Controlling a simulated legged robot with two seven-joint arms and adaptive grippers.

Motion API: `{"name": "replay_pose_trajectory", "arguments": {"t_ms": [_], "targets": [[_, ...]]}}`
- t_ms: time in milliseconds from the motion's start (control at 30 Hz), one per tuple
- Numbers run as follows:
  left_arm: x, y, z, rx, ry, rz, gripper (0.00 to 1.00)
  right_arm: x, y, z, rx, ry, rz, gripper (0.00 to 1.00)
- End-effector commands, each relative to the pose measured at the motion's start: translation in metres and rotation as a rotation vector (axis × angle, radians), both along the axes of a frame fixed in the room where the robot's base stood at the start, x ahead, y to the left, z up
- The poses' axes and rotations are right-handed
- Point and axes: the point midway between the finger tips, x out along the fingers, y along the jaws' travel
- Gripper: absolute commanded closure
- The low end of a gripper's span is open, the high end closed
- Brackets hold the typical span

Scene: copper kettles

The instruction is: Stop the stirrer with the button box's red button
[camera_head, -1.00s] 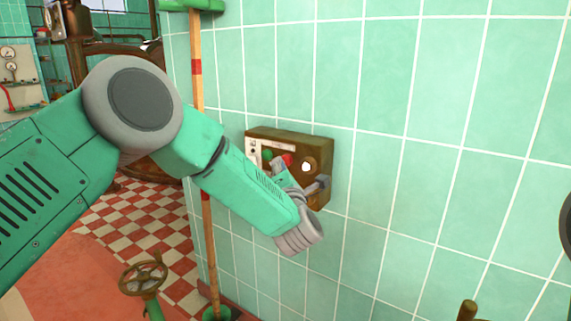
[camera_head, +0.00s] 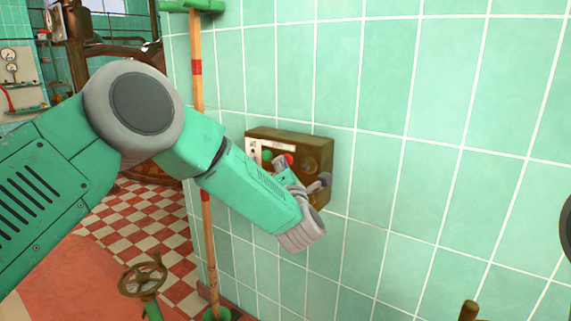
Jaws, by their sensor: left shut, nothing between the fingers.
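The button box (camera_head: 318,146) is a brown box with a pale left panel, fixed to the tiled wall. On its front I see a green button (camera_head: 267,155), a red button (camera_head: 288,159) and a dark round lamp (camera_head: 311,168). My left gripper (camera_head: 281,164) is in front of the box, its tip at the red button and partly covering it. It is shut with nothing in it. I cannot tell whether the tip touches the button. My wrist hides the lower part of the box. The stirrer cannot be made out. My right gripper is not in view.
A wooden pole (camera_head: 197,95) with red bands stands against the wall, left of the box and behind my left arm. A brass handwheel (camera_head: 142,276) is at lower left. The tiled wall (camera_head: 440,150) right of the box is bare.

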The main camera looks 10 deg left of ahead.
Motion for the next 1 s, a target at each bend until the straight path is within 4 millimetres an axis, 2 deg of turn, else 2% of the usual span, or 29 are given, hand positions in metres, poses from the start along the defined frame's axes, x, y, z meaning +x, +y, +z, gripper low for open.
{"name": "replay_pose_trajectory", "arguments": {"t_ms": [333,700,1000], "targets": [[-0.001,0.000,0.000,0.000,-0.001,-0.001,1.00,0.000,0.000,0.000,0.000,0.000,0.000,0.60],[-0.017,0.005,0.001,-0.001,0.000,0.000,1.00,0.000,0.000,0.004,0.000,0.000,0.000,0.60],[-0.017,0.006,0.000,-0.001,0.000,0.000,1.00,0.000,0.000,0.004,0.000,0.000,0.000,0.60]]}}
